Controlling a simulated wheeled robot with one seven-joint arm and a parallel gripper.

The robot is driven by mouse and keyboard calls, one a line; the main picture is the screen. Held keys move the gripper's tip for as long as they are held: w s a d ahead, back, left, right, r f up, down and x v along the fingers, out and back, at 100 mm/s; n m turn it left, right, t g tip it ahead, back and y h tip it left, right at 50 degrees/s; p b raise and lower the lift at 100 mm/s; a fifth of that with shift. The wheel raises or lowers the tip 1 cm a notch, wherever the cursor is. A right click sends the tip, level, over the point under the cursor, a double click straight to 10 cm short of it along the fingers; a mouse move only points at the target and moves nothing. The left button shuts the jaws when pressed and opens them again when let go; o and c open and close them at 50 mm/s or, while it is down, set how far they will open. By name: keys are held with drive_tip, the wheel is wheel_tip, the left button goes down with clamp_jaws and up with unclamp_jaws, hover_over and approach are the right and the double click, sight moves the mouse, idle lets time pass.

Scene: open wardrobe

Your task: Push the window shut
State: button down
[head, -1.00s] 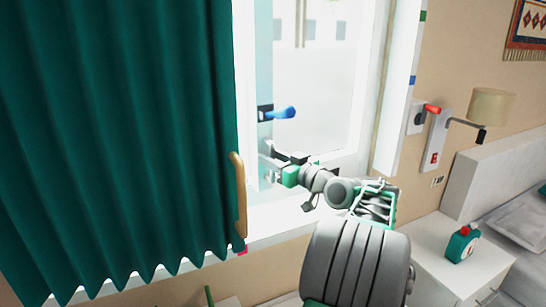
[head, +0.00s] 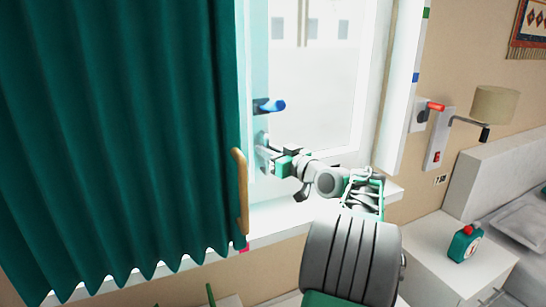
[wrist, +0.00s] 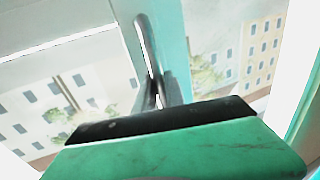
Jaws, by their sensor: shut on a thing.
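The window (head: 262,65) has a white frame and a pale teal sash edge, beside the green curtain. A blue handle (head: 270,105) sticks out from the sash edge. My gripper (head: 266,155) is at the sash, below the blue handle. In the wrist view my gripper (wrist: 160,92) has its dark fingers close together around the lower end of a slim grey bar (wrist: 147,45) on the frame, which looks like a window pull. The exact contact is partly hidden by the fingers. Buildings show through the glass in the wrist view.
A green curtain (head: 120,130) hangs left of the window, with a wooden piece (head: 239,190) at its edge. The white sill (head: 285,215) runs below my gripper.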

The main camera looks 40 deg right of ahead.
drive_tip(key=c, duration=1.4)
unclamp_jaws()
drive_tip(key=shift+s, duration=0.1)
drive_tip(key=s+b, duration=0.1)
drive_tip(key=s, duration=0.6)
drive_tip(key=shift+s+b, duration=0.35)
drive_tip(key=shift+s, duration=0.05)
